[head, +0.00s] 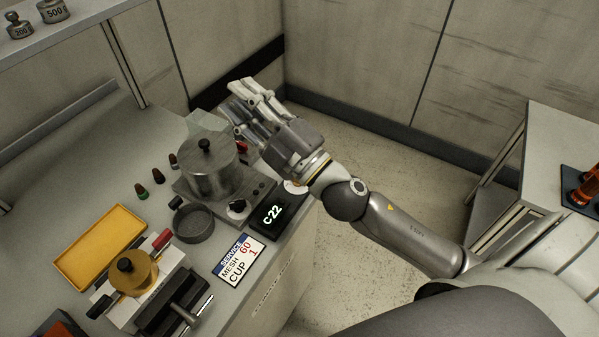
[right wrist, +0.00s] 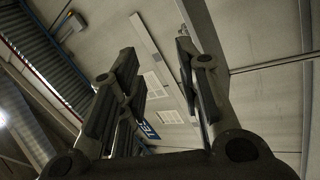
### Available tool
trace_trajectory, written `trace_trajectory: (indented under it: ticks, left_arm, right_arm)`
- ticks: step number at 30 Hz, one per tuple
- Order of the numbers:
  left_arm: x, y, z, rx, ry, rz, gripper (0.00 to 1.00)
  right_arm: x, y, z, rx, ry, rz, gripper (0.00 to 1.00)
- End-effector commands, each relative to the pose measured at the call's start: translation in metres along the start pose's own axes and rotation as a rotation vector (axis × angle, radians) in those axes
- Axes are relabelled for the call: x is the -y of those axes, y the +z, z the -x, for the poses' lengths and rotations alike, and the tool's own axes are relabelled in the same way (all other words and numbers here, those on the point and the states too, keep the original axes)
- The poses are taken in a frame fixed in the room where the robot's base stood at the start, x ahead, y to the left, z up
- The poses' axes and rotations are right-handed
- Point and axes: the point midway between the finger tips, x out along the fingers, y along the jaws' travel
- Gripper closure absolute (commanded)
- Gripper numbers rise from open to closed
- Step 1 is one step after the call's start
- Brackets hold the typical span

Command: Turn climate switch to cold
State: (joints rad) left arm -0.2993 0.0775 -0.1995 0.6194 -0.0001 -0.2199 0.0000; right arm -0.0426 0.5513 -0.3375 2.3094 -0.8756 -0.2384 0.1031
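No switch marked for climate or cold can be made out in either view. A black display (head: 269,214) reading "C22" stands at the bench's right edge. A dark knob with a white mark (head: 237,208) is on the machine base left of the display. My right gripper (head: 250,92) is raised behind and right of the metal drum, its fingers pointing up and away from the bench. In the right wrist view its two fingers (right wrist: 155,60) are apart with nothing between them, facing the ceiling. My left gripper is not in view.
The metal drum (head: 209,168) with a black lid knob stands on the bench. A yellow tray (head: 100,247), a grey round dish (head: 193,224), a sign card (head: 239,259) and a brass-topped device (head: 134,275) are nearby. Open floor lies right of the bench; another table (head: 560,135) stands far right.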

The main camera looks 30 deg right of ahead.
Motion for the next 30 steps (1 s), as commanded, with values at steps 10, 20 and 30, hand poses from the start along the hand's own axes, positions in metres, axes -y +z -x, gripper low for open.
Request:
trace_trajectory:
  ticks: [10, 20, 30]
  left_arm:
    - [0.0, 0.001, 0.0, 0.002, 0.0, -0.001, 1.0]
    - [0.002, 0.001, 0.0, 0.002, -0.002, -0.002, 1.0]
    - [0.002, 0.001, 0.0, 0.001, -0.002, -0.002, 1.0]
  right_arm:
    - [0.036, -0.09, 0.007, -0.65, -0.142, 0.548, 0.68]
    - [0.111, -0.035, 0.06, -1.071, -0.573, 1.072, 0.68]
    - [0.103, 0.111, 0.111, -1.169, -1.188, 1.444, 0.68]
